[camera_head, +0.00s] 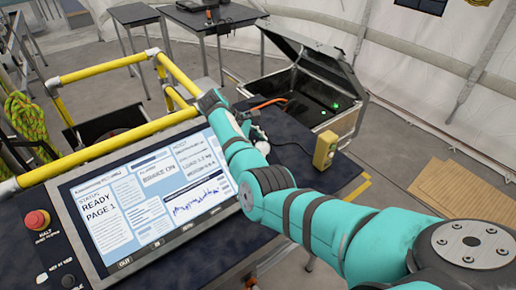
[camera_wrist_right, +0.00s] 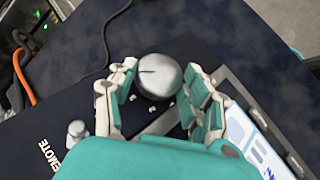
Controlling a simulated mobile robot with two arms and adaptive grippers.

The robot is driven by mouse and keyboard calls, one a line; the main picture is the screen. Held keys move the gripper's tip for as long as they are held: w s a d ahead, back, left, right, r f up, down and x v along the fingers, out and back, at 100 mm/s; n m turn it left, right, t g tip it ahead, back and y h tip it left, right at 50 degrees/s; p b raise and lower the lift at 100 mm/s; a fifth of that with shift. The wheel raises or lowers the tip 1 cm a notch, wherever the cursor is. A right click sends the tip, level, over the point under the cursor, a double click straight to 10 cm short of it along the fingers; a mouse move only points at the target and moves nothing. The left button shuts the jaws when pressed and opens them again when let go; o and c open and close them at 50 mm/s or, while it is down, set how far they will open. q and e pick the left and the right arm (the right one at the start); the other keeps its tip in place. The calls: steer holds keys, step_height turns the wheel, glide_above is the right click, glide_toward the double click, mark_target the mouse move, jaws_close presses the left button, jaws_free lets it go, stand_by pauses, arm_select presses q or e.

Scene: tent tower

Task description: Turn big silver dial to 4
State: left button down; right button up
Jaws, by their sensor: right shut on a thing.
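The big silver dial (camera_wrist_right: 158,78) is a round metal knob on a dark panel (camera_wrist_right: 70,103) in the right wrist view. A short dark pointer line on its top runs toward the left of that view. A few pale dots show beside its lower edge; no numbers are readable. My right gripper (camera_wrist_right: 160,84) is shut on the dial, with fingers on its left and right sides. In the head view my right gripper (camera_head: 250,128) is over the console beyond the screen, and the dial cannot be made out clearly there. My left gripper is not in view.
A smaller silver knob (camera_wrist_right: 77,130) stands near the word REMOTE. The big screen (camera_head: 150,195) reads READY, PAGE 1. A red halt button (camera_head: 37,220), a yellow button box (camera_head: 325,150), an open case (camera_head: 310,90) and yellow rails (camera_head: 105,150) surround the console. A dark cable (camera_wrist_right: 106,40) runs near the dial.

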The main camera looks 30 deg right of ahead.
steer(key=shift+f+m+g+y, duration=0.15)
steer(key=shift+m+g+y, duration=0.15)
steer(key=shift+m+y, duration=0.2)
steer(key=o, duration=1.2)
steer(key=shift+d, duration=0.1)
steer(key=shift+c, duration=0.2)
steer(key=v, duration=1.2)
steer(key=shift+s, duration=0.1)
